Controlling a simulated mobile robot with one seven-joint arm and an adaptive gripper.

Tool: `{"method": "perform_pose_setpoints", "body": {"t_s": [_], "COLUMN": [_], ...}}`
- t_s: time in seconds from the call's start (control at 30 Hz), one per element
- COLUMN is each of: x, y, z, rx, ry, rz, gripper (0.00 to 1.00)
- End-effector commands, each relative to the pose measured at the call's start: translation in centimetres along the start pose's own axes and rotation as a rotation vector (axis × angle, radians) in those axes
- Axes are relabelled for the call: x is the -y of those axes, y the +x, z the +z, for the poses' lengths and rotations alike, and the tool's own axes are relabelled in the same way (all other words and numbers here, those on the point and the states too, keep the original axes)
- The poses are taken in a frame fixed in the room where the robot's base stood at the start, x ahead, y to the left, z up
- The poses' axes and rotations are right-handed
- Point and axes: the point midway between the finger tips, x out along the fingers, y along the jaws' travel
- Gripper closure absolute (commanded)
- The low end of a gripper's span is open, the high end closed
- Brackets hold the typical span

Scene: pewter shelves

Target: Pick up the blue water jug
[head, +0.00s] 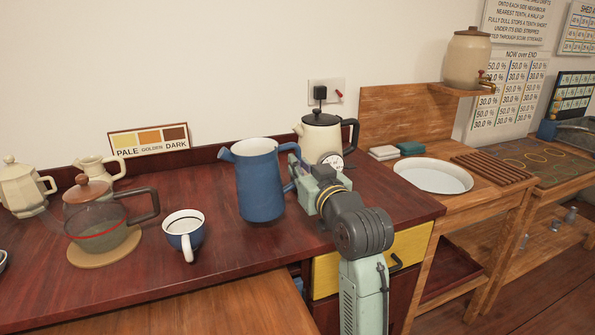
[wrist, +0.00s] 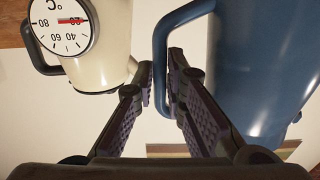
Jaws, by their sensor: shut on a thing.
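The blue water jug (head: 260,182) is upright over the dark red counter, its spout to the left and its handle to the right. I cannot tell for sure whether its base touches the counter. My gripper (head: 296,172) is at the handle side of the jug. In the wrist view the jug's blue body (wrist: 255,70) fills the right, and my gripper (wrist: 164,80) has its two fingers closed on the handle, one on each side. In the head view the fingertips are partly hidden.
A cream kettle (head: 322,138) with a dial stands close behind my gripper; it also shows in the wrist view (wrist: 100,45). A blue-and-white mug (head: 184,230), a glass teapot (head: 98,220) and a cream pitcher (head: 100,169) stand left. The counter's front middle is clear.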

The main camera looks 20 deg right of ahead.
Motion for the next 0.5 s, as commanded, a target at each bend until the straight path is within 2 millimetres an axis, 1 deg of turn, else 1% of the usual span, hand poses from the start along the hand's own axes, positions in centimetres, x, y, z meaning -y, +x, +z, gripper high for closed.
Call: {"method": "perform_pose_setpoints", "body": {"t_s": [0.17,0.4,0.5], "x": [0.2,0.5,0.6], "y": [-3.3,-8.9,-10.8], "z": [-0.4,-1.0,-1.2], "rx": [-0.011,-0.011,-0.01], "ry": [-0.001,-0.003,-0.001], "rz": [0.001,0.003,0.001], "gripper": [1.0,1.0,1.0]}}
